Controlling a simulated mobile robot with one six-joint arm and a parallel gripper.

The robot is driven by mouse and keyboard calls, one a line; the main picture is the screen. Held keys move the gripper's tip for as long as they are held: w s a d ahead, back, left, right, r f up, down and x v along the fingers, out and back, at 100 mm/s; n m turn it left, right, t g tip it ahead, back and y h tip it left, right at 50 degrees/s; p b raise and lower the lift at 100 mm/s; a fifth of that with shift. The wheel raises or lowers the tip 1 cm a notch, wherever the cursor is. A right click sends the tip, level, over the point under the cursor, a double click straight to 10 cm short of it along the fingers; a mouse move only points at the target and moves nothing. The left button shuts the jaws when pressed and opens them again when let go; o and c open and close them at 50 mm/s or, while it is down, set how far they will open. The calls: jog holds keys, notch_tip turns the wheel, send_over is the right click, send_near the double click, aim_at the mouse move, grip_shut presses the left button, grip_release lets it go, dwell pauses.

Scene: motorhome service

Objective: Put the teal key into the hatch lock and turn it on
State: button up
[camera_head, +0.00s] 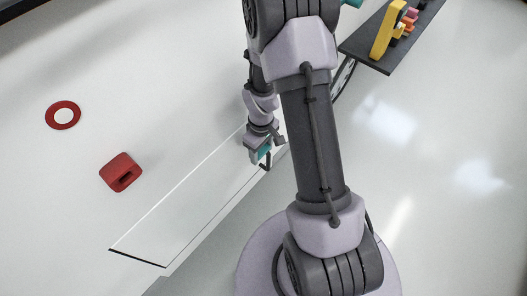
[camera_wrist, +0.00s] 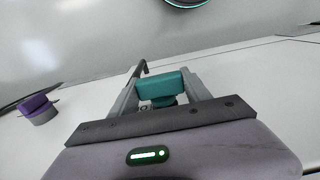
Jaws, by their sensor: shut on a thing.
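The teal key (camera_wrist: 160,88) is held between the two fingers of my gripper (camera_wrist: 165,95), with its broad teal head toward the wrist camera. The head view also shows the teal key (camera_head: 264,153) at the tip of my gripper (camera_head: 262,157), in front of the pale wall near a long panel outline. A dark bent piece shows beside the left finger in the wrist view; I cannot tell what it belongs to. A dark round thing with a glowing teal rim (camera_wrist: 187,3) is cut off by the top edge of the wrist view. I cannot tell whether it is the hatch lock.
A red ring (camera_head: 63,115) and a red box with a slot (camera_head: 121,172) are on the pale wall at left. A dark shelf (camera_head: 372,52) at upper right bears a yellow thing (camera_head: 386,32) and smaller coloured ones. A purple thing (camera_wrist: 40,109) shows left in the wrist view.

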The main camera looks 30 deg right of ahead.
jog(key=shift+w+a, duration=0.1)
jog(key=shift+w, duration=0.2)
jog(key=o, duration=1.6)
jog(key=shift+c, duration=0.2)
